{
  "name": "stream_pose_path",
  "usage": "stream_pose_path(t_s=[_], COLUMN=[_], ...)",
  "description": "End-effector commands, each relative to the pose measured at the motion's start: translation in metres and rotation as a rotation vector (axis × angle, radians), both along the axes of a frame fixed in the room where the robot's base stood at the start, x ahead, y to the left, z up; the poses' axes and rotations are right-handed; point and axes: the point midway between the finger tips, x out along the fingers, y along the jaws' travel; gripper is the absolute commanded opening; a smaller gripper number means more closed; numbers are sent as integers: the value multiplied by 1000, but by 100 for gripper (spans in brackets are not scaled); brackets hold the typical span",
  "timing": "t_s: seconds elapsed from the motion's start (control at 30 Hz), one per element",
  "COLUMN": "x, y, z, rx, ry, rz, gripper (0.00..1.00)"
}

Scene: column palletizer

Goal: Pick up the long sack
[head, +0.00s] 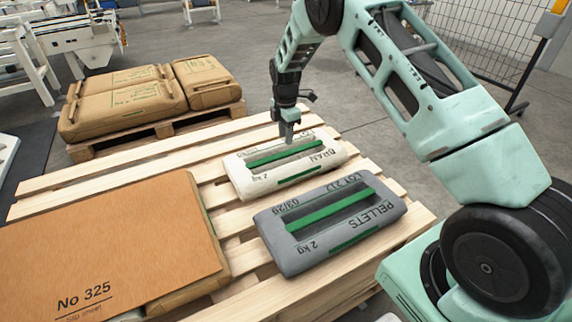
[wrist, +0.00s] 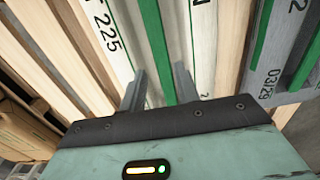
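Two sacks with green stripes lie side by side on the wooden pallet. The white BRAN sack (head: 247,181) is behind the grey PELLETS sack (head: 290,258); both are marked 2 kg and look about equally long. I cannot tell from print which is the long one. My gripper (head: 289,136) points down over the far side of the white sack, and whether it touches is unclear. In the wrist view my gripper (wrist: 159,80) has its two fingers apart with nothing held. The white sack (wrist: 107,42) lies beneath the fingers, and the grey sack (wrist: 258,84) is at the right.
A brown slip sheet (head: 110,240) marked No 325 covers brown sacks at the front left. Several brown sacks (head: 130,100) sit on another pallet (head: 95,151) behind. A mesh fence (head: 500,40) stands back right. Bare slats (head: 100,180) show on the near pallet.

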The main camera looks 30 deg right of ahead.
Motion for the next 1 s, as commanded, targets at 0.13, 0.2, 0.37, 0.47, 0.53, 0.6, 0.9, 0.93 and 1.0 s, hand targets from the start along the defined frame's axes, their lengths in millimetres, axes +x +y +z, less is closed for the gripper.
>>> stream_pose_path(t_s=[0.13, 0.2, 0.37, 0.47, 0.53, 0.6, 0.9, 0.93, 1.0], x=[0, 0, 0, 0, -1, -1, -1, -1, -1], y=[1, 1, 0, 0, 0, -1, -1, -1, -1], z=[-26, -32, -38, -48, -58, -69, -87, -87, -87], rx=[0, 0, -1, 0, -1, -1, 0, 0, 0], ry=[1, 0, -1, 0, 2, 2, -1, -1, -1], rz=[0, 0, 1, 0, 0, 0, 1, 1, 0], gripper=[32, 32, 32, 32, 32, 32, 32, 32, 29])
